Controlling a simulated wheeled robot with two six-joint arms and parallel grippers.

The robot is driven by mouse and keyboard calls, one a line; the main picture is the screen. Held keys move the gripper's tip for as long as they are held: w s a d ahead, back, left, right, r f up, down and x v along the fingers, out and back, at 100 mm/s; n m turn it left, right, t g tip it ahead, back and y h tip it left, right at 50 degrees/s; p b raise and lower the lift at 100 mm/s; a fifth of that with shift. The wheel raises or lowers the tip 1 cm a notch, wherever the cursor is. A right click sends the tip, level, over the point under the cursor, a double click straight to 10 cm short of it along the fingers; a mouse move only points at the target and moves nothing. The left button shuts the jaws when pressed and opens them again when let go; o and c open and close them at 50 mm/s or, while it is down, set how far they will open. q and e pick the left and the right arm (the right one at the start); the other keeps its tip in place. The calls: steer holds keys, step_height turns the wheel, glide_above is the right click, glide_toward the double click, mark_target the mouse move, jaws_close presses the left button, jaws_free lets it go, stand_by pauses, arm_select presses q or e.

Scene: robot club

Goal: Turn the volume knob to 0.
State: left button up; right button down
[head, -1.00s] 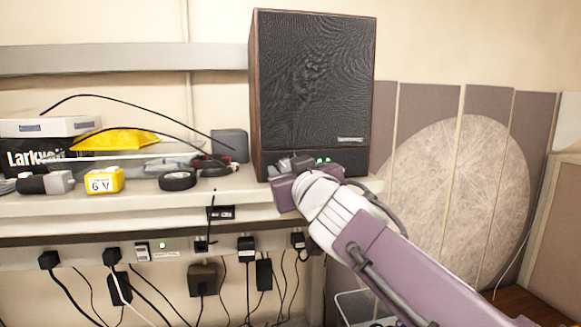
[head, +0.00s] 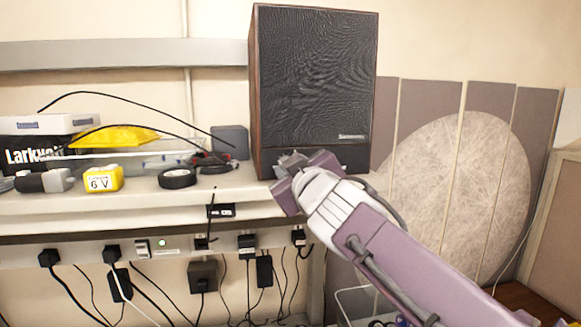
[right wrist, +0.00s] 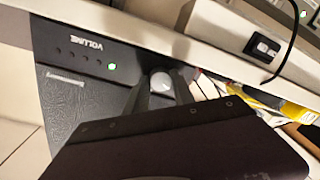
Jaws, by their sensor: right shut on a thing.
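A tall speaker (head: 313,75) with a dark front and wooden sides stands on the bench shelf. The right wrist view shows its lower panel (right wrist: 75,85) upside down, with the word VOLUME and a row of small lights. One light (right wrist: 112,66) glows green; the others look dark. The round pale volume knob (right wrist: 161,81) sits between the fingers of my right gripper (right wrist: 160,92), which is shut on it. In the head view my right gripper (head: 290,162) is at the speaker's lower front and hides the knob and lights. My left gripper is out of view.
Left of the speaker on the shelf (head: 140,205) are a yellow 6 V block (head: 103,178), a black roll (head: 177,179) and a dark box (head: 230,142). A power strip (head: 180,245) with several plugs and hanging cables runs below. Panels (head: 430,100) lean at the right.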

steer(key=shift+n+p, duration=0.45)
steer(key=shift+n, duration=3.15)
